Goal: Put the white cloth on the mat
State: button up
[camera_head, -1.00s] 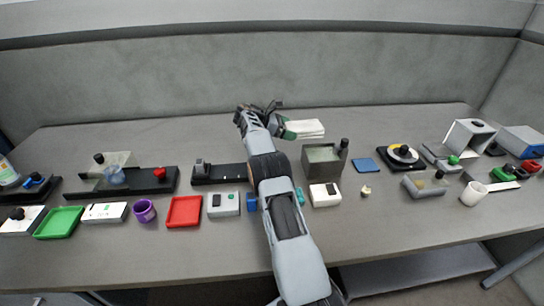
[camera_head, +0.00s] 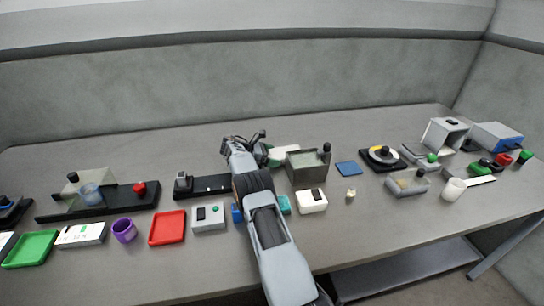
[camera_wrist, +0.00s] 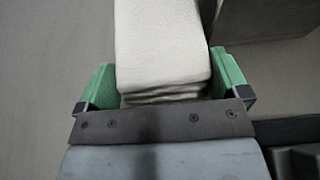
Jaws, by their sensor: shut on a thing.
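The white cloth (camera_head: 287,150) is a folded, layered stack. In the wrist view the cloth (camera_wrist: 163,45) lies between the two green fingers of my gripper (camera_wrist: 162,78), which is shut on it. A flat blue square (camera_head: 348,168), which looks like the mat, lies bare on the table to the right of the box.
The grey open box (camera_head: 307,170) with a black knob stands between the cloth and the blue square. A white device (camera_head: 312,203) and a small cream piece (camera_head: 351,193) lie in front. A black base with a round dial (camera_head: 382,158) stands right of the blue square.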

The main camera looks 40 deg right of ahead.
jog(key=shift+f, duration=0.15)
jog(key=o, duration=0.6)
